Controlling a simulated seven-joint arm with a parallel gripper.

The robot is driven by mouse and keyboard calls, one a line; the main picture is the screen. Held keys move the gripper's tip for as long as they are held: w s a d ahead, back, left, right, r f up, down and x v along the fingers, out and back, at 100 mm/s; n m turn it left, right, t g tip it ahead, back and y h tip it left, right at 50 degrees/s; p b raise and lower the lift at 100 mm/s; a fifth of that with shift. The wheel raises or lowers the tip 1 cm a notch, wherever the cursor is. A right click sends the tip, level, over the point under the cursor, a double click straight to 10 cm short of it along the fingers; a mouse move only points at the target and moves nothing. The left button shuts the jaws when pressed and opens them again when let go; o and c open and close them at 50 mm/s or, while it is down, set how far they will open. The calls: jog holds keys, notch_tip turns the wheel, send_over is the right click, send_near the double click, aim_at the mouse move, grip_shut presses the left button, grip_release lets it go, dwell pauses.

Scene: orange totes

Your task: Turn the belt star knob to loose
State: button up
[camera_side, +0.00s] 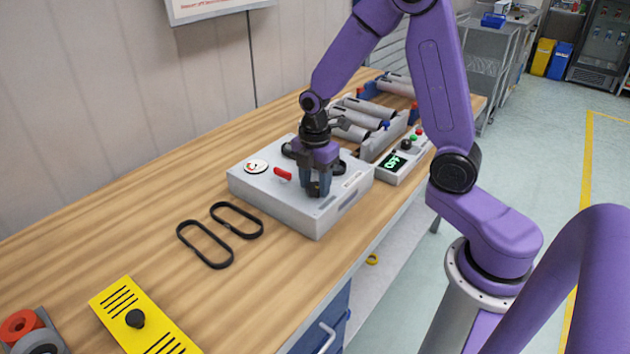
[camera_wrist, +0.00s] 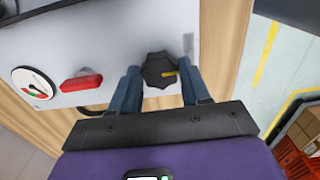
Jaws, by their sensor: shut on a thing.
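The belt star knob (camera_wrist: 158,70) is dark and lobed with a yellow mark, on top of the grey machine box (camera_side: 270,207). My gripper (camera_side: 316,188) points down over the front part of the box and is shut on the knob. In the wrist view, the two blue fingers of my gripper (camera_wrist: 160,84) stand on either side of the knob. In the side view the fingers hide most of the knob. I cannot read any loose or tight marking beside it.
A red lever (camera_side: 283,174) and a round dial (camera_side: 256,166) sit left of my gripper on the box. Two black belts (camera_side: 220,233) and a yellow plate (camera_side: 142,318) lie on the wooden bench.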

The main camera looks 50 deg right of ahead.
aim_at(315, 189)
jog(key=shift+w+r, duration=0.1)
jog(key=o, duration=1)
notch_tip(315, 189, up, 17)
jog(key=shift+r, duration=0.2)
jog(key=s+a+f+m, duration=0.2)
jog(key=s, duration=0.6)
jog(key=s+a+f+m, duration=0.1)
jog(key=s+a+f, duration=0.1)
jog(key=s, duration=0.6)
jog(key=s+a+f+m, duration=0.2)
jog(key=s+f, duration=0.2)
jog(key=s, duration=0.4)
jog(key=shift+a+f+m, duration=0.15)
jog(key=shift+f+m, duration=0.1)
jog(key=shift+m, duration=0.05)
